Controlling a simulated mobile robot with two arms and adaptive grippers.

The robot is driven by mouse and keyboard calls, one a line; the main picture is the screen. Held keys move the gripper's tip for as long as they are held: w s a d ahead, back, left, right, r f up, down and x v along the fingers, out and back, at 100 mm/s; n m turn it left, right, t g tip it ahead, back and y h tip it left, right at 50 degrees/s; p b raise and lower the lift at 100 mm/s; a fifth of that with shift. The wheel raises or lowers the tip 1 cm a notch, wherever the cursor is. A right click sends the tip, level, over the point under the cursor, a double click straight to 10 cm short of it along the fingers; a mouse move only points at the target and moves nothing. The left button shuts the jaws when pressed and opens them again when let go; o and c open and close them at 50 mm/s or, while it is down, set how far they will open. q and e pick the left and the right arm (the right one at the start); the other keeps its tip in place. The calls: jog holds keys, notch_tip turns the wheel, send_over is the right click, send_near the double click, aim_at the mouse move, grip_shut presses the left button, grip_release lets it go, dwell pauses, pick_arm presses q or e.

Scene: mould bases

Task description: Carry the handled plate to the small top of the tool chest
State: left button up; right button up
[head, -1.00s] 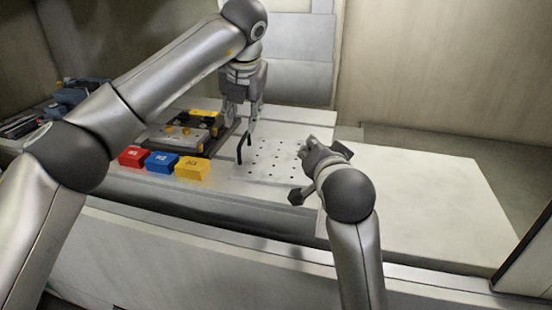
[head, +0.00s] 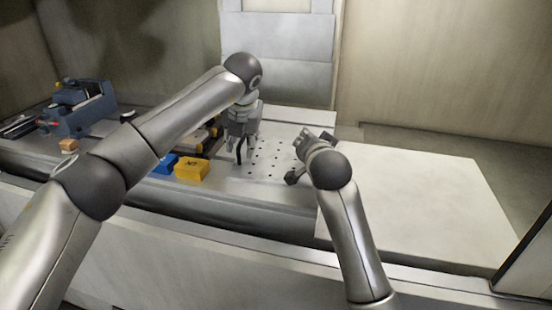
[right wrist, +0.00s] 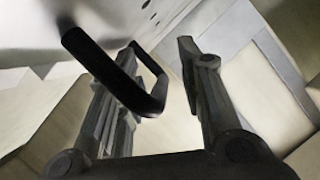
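The handled plate (head: 270,160) is a pale plate with rows of small holes, lying on the bench in the head view. A black handle (head: 239,152) stands at its left side. My left gripper (head: 241,146) is down over this handle, its fingers apart on either side. My right gripper (head: 293,160) is at the plate's right side. In the right wrist view, the right fingers (right wrist: 160,60) are spread, with a black handle (right wrist: 128,82) close by the left one. A broad pale top (head: 430,215) lies to the right; I cannot tell whether it is the tool chest's.
A yellow block (head: 192,169) and a partly hidden blue block (head: 164,164) sit left of the plate. A blue-grey vise (head: 82,108) and a small tan block (head: 68,145) stand further left. The pale top on the right is clear.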

pick_arm(q)
grip_shut()
pick_arm(e)
grip_shut()
pick_arm(q)
jog(key=shift+r, duration=0.15)
pick_arm(e)
jog(key=shift+r, duration=0.2)
